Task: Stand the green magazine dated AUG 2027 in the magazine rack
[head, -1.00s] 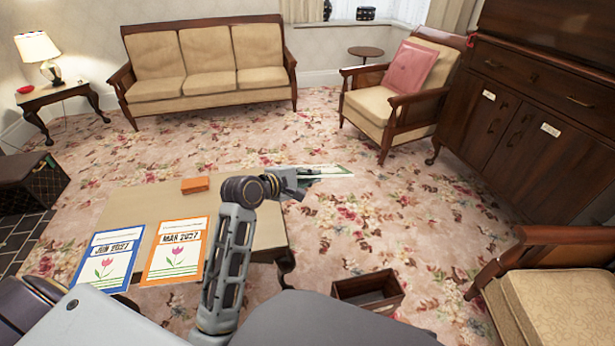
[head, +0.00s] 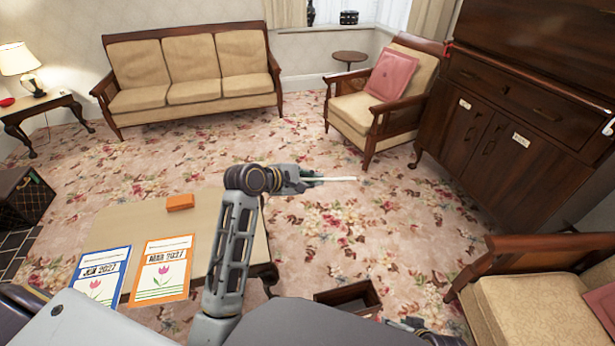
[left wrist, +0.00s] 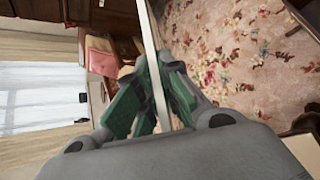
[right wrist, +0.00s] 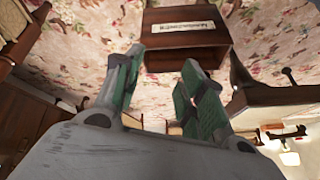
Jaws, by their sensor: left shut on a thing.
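My left gripper (head: 306,177) is shut on the magazine (head: 336,179), which shows as a thin pale strip, nearly edge-on, above the carpet. It also shows as a white strip between the fingers in the left wrist view (left wrist: 151,45). Its cover and date cannot be read. The magazine rack (head: 347,299), a dark wooden open-topped box, stands on the floor at the lower middle, partly hidden by my body. In the right wrist view the rack (right wrist: 187,58) has a pale label and lies beyond my right gripper (right wrist: 162,66), which is open and empty.
A low table (head: 120,225) holds a blue JUN 2027 magazine (head: 99,275), an orange MAR 2027 magazine (head: 161,270) and an orange box (head: 180,202). An armchair (head: 540,290) stands right of the rack. Carpet between the table and the cabinet (head: 500,130) is clear.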

